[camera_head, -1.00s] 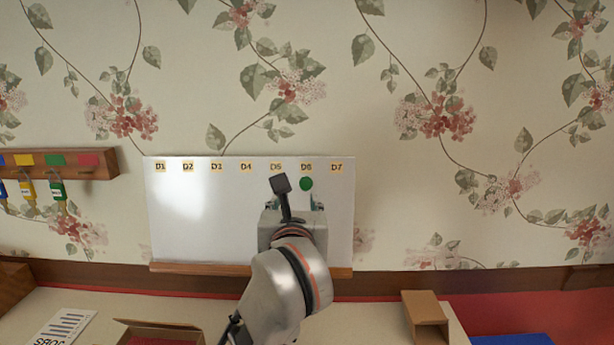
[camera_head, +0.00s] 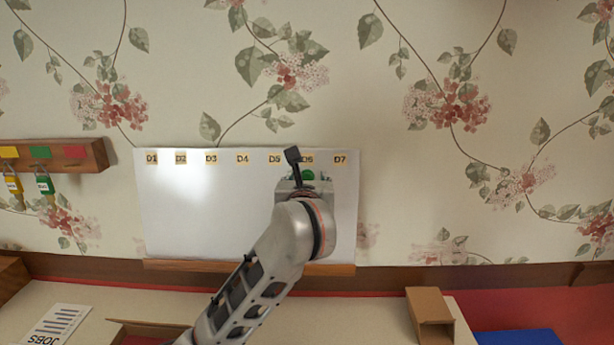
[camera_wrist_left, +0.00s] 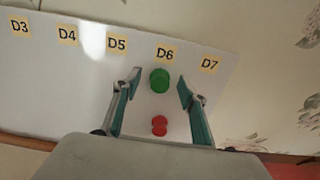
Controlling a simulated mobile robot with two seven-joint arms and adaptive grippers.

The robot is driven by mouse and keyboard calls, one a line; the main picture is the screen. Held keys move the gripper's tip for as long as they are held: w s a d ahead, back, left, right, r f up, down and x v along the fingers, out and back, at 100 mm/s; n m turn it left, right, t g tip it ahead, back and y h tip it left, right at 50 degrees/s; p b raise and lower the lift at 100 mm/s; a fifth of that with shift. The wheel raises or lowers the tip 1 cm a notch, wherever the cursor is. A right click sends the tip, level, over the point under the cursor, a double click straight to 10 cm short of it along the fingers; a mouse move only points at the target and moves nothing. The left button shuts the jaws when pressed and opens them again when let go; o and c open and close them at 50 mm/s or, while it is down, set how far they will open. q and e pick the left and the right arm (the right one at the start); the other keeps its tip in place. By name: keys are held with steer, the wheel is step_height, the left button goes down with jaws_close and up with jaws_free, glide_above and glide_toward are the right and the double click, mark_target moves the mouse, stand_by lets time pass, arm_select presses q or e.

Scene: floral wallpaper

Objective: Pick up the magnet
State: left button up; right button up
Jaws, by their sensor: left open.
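A round green magnet (camera_wrist_left: 159,80) is on the whiteboard (camera_wrist_left: 50,85), just below the D6 label in the left wrist view. A smaller-looking red magnet (camera_wrist_left: 159,125) is below it, partly close to my gripper body. In the head view the green magnet (camera_head: 308,175) shows just above my wrist, and the red one is hidden behind my arm. My left gripper (camera_wrist_left: 158,79) is open, with one finger on each side of the green magnet. I cannot tell whether the fingers touch the board. My right gripper is not in view.
The whiteboard (camera_head: 200,225) carries labels D1 to D7 and has a wooden ledge (camera_head: 180,265). A wooden rack (camera_head: 60,156) with hanging padlocks is at left. Below are a desk with a paper (camera_head: 57,325), an open box (camera_head: 150,330) and a brown box (camera_head: 429,308).

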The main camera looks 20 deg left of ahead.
arm_select(q)
steer(key=shift+w, duration=0.2)
steer(key=c, duration=1)
steer(key=shift+o, duration=0.2)
